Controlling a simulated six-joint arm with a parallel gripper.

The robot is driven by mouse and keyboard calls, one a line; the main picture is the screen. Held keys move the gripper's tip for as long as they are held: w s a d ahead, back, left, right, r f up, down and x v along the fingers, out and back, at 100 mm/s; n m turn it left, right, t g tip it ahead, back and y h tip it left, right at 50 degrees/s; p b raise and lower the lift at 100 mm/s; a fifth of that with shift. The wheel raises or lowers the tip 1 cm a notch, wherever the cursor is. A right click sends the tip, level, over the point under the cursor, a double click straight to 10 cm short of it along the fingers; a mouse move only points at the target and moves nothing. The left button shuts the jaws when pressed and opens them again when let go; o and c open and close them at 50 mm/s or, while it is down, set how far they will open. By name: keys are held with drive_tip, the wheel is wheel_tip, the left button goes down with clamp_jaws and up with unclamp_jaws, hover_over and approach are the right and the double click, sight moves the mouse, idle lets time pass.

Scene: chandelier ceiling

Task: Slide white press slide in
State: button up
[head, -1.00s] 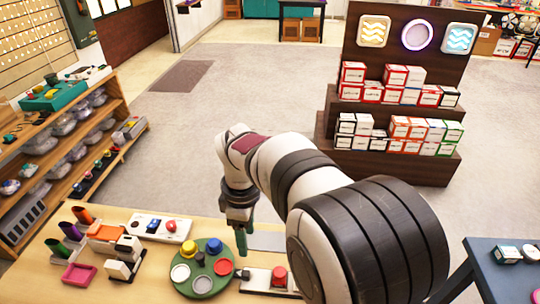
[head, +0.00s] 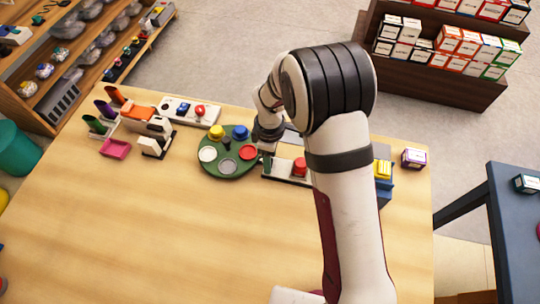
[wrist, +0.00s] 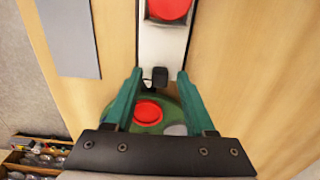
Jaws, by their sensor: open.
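A white slab with a red button (head: 300,167) lies on the table right of the round green tray (head: 222,172). It also shows in the wrist view (wrist: 163,44), with a small black knob (wrist: 155,77) at its near end. My gripper (wrist: 159,74) is open, with one green finger on each side of the knob; contact is not clear. In the head view my gripper (head: 267,160) is down between tray and slab, partly hidden by my arm. Another white press-like device (head: 155,146) stands at the left. I cannot tell which one is the press slide.
The tray holds several coloured pieces close to my gripper. A white panel with a red knob (head: 190,111), tubes and a pink dish (head: 115,148) stand at the left. A blue block with a yellow top (head: 383,170) is at the right. The front table is clear.

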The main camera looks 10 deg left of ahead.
clamp_jaws()
idle(1.4)
